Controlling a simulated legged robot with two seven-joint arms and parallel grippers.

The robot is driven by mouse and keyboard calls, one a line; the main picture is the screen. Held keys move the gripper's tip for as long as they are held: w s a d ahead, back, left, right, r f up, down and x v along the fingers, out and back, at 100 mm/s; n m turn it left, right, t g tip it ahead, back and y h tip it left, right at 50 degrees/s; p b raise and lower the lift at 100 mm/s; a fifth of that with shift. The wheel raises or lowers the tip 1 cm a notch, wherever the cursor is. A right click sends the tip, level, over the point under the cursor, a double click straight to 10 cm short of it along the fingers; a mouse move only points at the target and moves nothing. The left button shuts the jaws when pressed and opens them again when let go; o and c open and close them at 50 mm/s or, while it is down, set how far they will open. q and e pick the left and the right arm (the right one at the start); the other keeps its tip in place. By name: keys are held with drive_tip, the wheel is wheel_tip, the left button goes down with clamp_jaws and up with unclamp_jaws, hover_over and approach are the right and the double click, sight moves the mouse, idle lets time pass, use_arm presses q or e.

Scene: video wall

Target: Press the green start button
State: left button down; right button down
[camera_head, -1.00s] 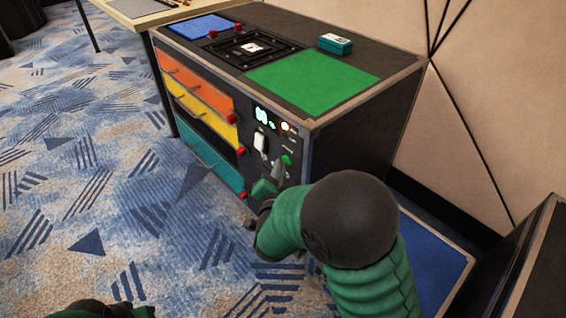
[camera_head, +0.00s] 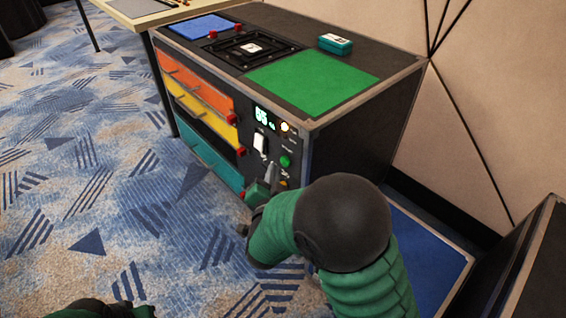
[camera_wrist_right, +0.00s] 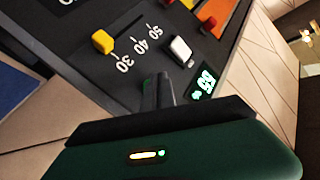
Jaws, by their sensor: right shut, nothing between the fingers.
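The green button (camera_head: 285,161) is on the black control panel at the right end of the cabinet's front. My right gripper (camera_head: 271,172) is in front of this panel, with its fingertips just below and left of the button in the head view. The button is in full sight there, and a small gap seems to show between it and the fingers. In the right wrist view the shut, empty fingers (camera_wrist_right: 158,88) point at the panel. Only a bit of my left arm shows at the bottom left edge.
The panel has a lit display (camera_head: 262,117) reading about 65, a white switch (camera_head: 260,143), a lit round lamp (camera_head: 285,127) and a yellow slider (camera_wrist_right: 103,41) by a number scale. Orange, yellow and teal drawers are left of it. A blue mat (camera_head: 430,250) lies at right.

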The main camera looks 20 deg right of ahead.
drive_tip(key=a, duration=0.1)
drive_tip(key=s+a, duration=0.1)
drive_tip(key=a, duration=0.2)
drive_tip(key=shift+s+a+p, duration=0.3)
drive_tip(key=shift+s+p, duration=0.05)
drive_tip(key=shift+p, duration=0.05)
idle(0.4)
